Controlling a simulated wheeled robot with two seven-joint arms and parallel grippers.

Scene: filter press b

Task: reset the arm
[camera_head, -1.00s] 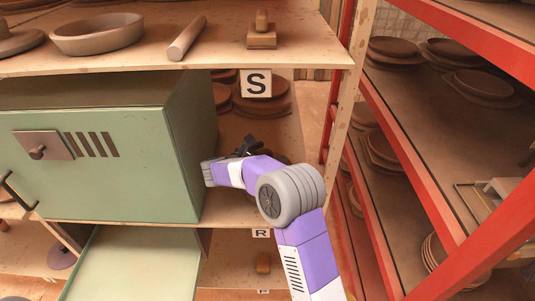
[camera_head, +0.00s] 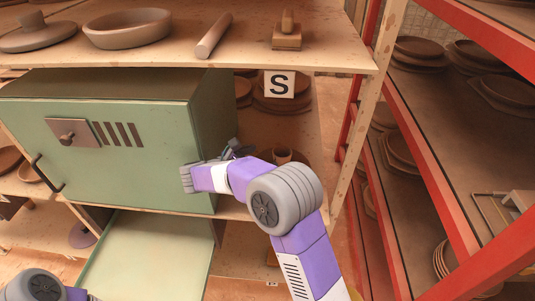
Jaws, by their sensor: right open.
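My right arm (camera_head: 285,205), purple, white and grey, reaches up from the bottom of the head view and bends left. Its dark right gripper (camera_head: 235,149) shows small, partly hidden behind my wrist, near the right edge of the green cabinet (camera_head: 120,165). It is open, and nothing shows between its fingers. I cannot tell whether it touches the cabinet. Part of my left arm (camera_head: 36,286) shows at the lower left corner; its gripper is out of view.
The cabinet stands in a wooden shelf unit (camera_head: 335,62) with clay pieces on top. A green panel (camera_head: 150,255) lies below it. A shelf labelled S (camera_head: 279,84) holds brown plates and a cup. A red rack (camera_head: 425,170) with plates stands at right.

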